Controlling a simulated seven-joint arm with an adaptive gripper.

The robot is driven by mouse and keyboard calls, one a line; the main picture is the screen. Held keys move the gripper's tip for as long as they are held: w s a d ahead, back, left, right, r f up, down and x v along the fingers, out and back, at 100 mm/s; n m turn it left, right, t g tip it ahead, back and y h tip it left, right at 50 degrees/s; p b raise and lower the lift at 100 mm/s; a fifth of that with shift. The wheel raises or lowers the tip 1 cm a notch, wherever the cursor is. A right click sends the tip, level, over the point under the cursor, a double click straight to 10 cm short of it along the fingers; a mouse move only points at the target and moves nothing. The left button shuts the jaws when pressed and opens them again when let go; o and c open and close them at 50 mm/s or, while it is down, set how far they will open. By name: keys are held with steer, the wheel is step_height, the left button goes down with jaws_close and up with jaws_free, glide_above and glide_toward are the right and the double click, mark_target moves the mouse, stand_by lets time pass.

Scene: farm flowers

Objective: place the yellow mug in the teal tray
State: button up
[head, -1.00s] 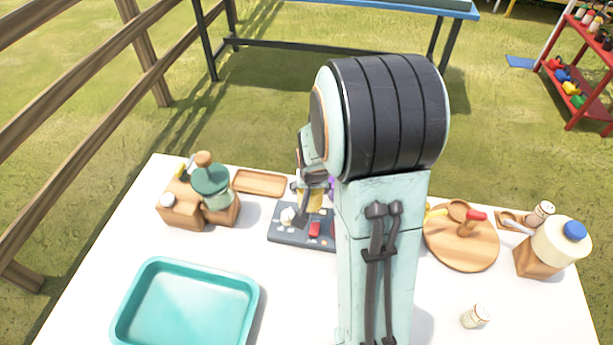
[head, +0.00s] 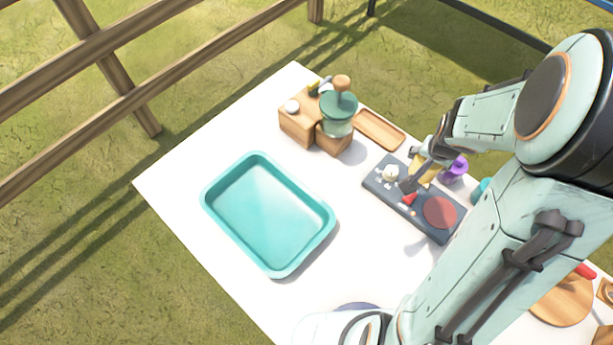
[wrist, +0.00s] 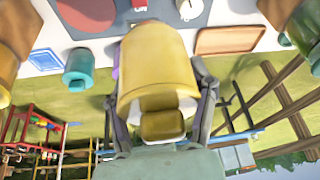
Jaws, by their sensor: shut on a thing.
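The yellow mug (head: 425,170) is held in my gripper (head: 414,172), over the far edge of the dark grey board, partly hidden by the fingers. In the wrist view the mug (wrist: 158,60) fills the middle, with a finger of my gripper (wrist: 158,88) along each side. The gripper is shut on it. The teal tray (head: 318,253) lies empty on the white table, left of the gripper in the head view. The tray is not seen in the wrist view.
The dark grey board (head: 378,189) with knobs and a red disc (head: 439,212) lies under the gripper. A green-lidded jar (head: 339,112), wooden blocks (head: 298,122) and a small wooden tray (head: 379,129) stand behind. A purple thing (head: 455,168) is close right of the mug. White table between board and teal tray is clear.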

steer(key=shift+w+n, duration=0.1)
steer(key=shift+n, duration=0.4)
steer(key=shift+w+a+n+t+y, duration=0.3)
steer(key=shift+n+y, duration=0.1)
steer(key=shift+n, duration=0.3)
steer(key=w+a+f+n+y, duration=0.1)
steer(key=w+a+n+y, duration=0.15)
steer(key=a+n, duration=0.45)
steer(key=n+g+y, duration=0.2)
steer(key=n+y, duration=0.1)
steer(key=n, duration=0.5)
glide_above(257, 208)
steer(key=d, duration=0.2)
step_height(257, 208, down, 3)
steer(key=shift+n, duration=0.3)
steer(key=f, duration=0.8)
steer(key=shift+s+a+f, duration=0.15)
steer(key=shift+s+a, duration=0.2)
steer(key=shift+a, duration=0.05)
steer(key=shift+f, duration=0.1)
